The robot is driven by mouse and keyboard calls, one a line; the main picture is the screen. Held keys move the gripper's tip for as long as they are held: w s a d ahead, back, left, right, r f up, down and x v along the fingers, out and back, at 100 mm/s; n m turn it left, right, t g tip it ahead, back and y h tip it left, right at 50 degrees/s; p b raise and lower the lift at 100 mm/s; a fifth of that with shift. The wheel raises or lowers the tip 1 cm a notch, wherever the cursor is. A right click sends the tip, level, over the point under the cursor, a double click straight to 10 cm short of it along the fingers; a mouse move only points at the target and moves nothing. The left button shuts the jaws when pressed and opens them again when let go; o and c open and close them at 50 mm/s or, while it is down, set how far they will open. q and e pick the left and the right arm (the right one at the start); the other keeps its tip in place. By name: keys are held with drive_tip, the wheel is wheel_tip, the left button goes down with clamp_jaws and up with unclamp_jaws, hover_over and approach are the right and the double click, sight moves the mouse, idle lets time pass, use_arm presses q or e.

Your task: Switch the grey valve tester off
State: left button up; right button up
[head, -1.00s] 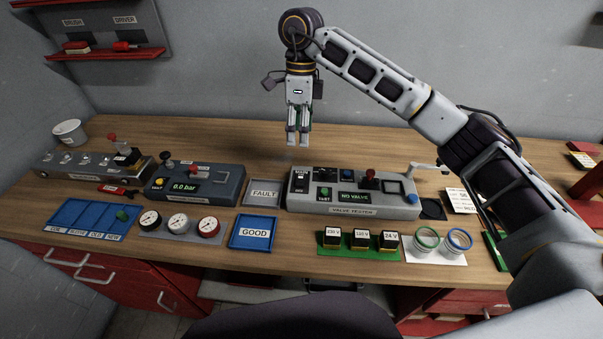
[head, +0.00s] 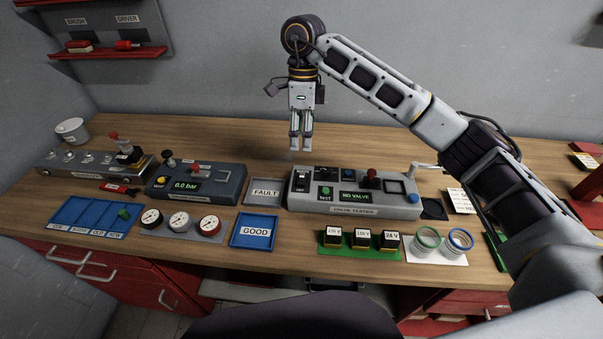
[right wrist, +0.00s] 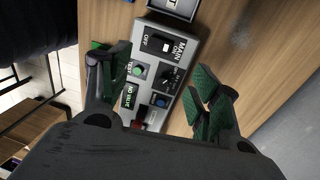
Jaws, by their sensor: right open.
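The grey valve tester (head: 396,210) stands on the bench, right of centre, with a lit green "NO VALVE" display (head: 355,197). Its black main switch (head: 300,182) is at its left end. In the right wrist view the main switch (right wrist: 158,44) lies between the "OFF" and "MAIN ON" labels; I cannot tell which side is pressed. My right gripper (head: 300,148) is open and empty, pointing down behind and above the tester's left end. In the right wrist view its green-padded fingers (right wrist: 155,95) are spread, with the tester seen between them. My left gripper is not in view.
A FAULT tray (head: 281,202) and a blue GOOD tray (head: 233,239) lie left of the tester. A red knob (head: 371,174) rises from the tester. Bench behind is clear.

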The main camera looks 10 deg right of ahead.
sight(302, 179)
drive_tip(key=f, duration=0.3)
drive_tip(key=s+f, duration=0.1)
drive_tip(key=f, duration=0.3)
drive_tip(key=f+p, duration=0.1)
drive_tip(key=f, duration=0.3)
drive_tip(key=shift+s+a, duration=0.2)
drive_tip(key=shift+s, duration=0.05)
drive_tip(key=shift+s+f, duration=0.1)
drive_tip(key=shift+f, duration=0.55)
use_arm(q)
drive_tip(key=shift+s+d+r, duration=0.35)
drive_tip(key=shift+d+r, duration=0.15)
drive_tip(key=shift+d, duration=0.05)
